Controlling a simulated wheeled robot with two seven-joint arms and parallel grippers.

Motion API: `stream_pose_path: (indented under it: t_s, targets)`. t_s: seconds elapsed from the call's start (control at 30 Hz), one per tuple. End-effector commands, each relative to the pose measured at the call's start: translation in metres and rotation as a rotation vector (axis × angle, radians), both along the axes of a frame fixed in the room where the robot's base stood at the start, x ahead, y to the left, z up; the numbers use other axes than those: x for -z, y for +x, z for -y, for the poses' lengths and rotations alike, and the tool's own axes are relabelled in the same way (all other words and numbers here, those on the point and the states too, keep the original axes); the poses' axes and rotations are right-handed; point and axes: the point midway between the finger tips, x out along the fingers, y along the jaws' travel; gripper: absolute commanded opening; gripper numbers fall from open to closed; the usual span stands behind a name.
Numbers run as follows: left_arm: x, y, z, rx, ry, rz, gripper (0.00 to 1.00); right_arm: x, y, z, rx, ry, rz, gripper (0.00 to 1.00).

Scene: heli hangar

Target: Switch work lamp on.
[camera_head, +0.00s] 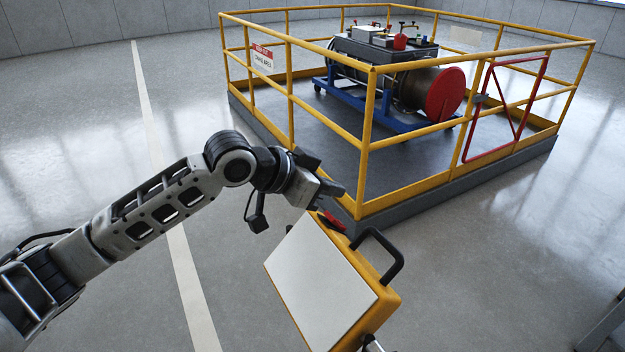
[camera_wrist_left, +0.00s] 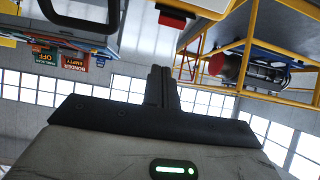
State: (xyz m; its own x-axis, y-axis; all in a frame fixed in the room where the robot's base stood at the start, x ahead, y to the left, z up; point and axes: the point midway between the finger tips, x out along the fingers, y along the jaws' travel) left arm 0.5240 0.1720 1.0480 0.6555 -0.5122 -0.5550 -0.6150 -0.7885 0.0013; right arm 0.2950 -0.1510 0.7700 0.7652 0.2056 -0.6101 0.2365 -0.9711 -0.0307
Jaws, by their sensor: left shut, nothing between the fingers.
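The work lamp (camera_head: 320,285) stands tilted at the lower middle of the head view. It has a broad off-white panel, a yellow housing and a black handle (camera_head: 391,262). The panel shows no clear glow. A red switch (camera_head: 333,221) sits at its top edge; a red part that looks like this switch shows near the top of the left wrist view (camera_wrist_left: 172,20). My left gripper (camera_head: 333,188) is shut and empty, just above the switch in the head view. In the wrist view its closed fingers (camera_wrist_left: 161,72) appear apart from the red part. My right gripper is not in view.
A yellow railing (camera_head: 368,140) on a grey platform stands behind the lamp, with a red gate (camera_head: 505,110). Inside is an engine on a blue stand (camera_head: 360,100). A grey structure (camera_head: 605,325) shows at the lower right. The floor left of the lamp is open.

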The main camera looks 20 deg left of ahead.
Motion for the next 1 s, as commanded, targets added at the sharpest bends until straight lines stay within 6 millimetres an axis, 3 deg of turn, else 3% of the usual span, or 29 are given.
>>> stream_pose_path:
  t_s: [0.17, 0.5, 0.87, 1.0]
  targets:
    - [0.019, 0.025, 0.021, 0.001, -0.002, 0.000, 0.00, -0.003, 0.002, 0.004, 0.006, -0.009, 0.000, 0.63]
    - [0.044, 0.001, 0.001, 0.000, 0.002, 0.001, 0.00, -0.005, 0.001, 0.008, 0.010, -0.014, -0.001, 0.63]
    - [0.045, 0.000, 0.000, 0.000, 0.001, 0.002, 0.00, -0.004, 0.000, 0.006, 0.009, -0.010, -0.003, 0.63]
    - [0.052, 0.001, 0.006, 0.014, -0.024, 0.027, 0.00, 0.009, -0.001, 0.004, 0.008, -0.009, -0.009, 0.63]
